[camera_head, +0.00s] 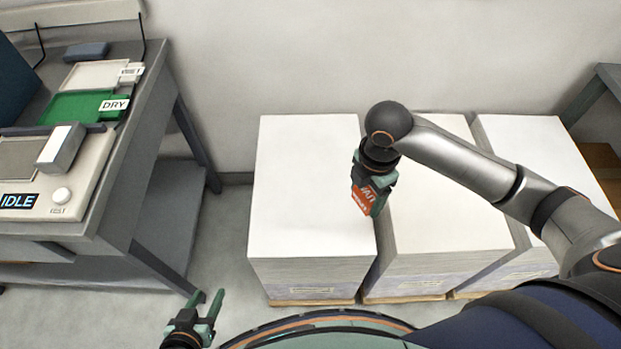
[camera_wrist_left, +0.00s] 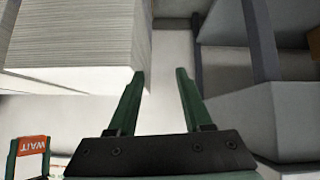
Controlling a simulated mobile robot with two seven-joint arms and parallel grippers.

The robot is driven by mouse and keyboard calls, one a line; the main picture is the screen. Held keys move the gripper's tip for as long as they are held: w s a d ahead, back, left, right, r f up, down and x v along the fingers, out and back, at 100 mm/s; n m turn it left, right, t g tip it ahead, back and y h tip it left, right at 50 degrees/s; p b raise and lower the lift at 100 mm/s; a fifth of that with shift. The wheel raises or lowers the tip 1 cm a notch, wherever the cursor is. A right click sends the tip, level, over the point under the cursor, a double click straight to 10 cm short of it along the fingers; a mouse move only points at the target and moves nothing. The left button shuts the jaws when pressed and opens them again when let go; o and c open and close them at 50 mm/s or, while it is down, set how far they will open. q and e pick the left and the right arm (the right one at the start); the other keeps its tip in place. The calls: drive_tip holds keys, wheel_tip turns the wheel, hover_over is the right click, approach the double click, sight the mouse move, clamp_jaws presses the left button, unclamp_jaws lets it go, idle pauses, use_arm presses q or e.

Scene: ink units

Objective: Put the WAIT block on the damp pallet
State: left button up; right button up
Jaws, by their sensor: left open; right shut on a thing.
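The orange WAIT block (camera_head: 361,199) is held in my right gripper (camera_head: 369,201). It hangs over the gap side between the left and middle paper stacks; the head view does not show whether it touches either. The block also shows at the lower left of the left wrist view (camera_wrist_left: 33,145). Three white paper stacks, left (camera_head: 310,190), middle (camera_head: 440,215) and right (camera_head: 535,155), stand on wooden pallets. Their front labels are too small to read, so I cannot tell which pallet is damp. My left gripper (camera_head: 208,300) is open and empty, low in front of the table; its fingers show in the left wrist view (camera_wrist_left: 160,75).
A grey table (camera_head: 150,130) on the left carries a panel with an IDLE display (camera_head: 18,201), a green tray (camera_head: 75,107) with a DRY block (camera_head: 114,105) and a pale tray (camera_head: 92,75). Floor is clear between the table and stacks.

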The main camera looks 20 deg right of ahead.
drive_tip(key=n, duration=0.1)
drive_tip(key=f+n+b, duration=0.1)
drive_tip(key=n, duration=0.2)
drive_tip(key=shift+w+d+f+n, duration=0.15)
drive_tip(key=shift+w+d+n, duration=0.15)
drive_tip(key=shift+w+d, duration=0.1)
drive_tip(key=shift+d+f+n+b, duration=0.2)
drive_tip(key=shift+n+b, duration=0.35)
drive_tip(key=shift+n, duration=0.65)
drive_tip(key=n+b, duration=0.2)
drive_tip(key=n, duration=0.4)
drive_tip(key=n+b, duration=0.4)
hover_over(311, 206)
drive_tip(key=f, duration=0.6)
drive_tip(key=s+d+f, duration=0.1)
drive_tip(key=f, duration=0.2)
drive_tip(key=shift+f, duration=0.35)
drive_tip(key=shift+w+a+f, duration=0.45)
drive_tip(key=shift+f, duration=0.15)
drive_tip(key=shift+f+b, duration=0.3)
drive_tip(key=shift+f, duration=1.35)
drive_tip(key=shift+f, duration=0.1)
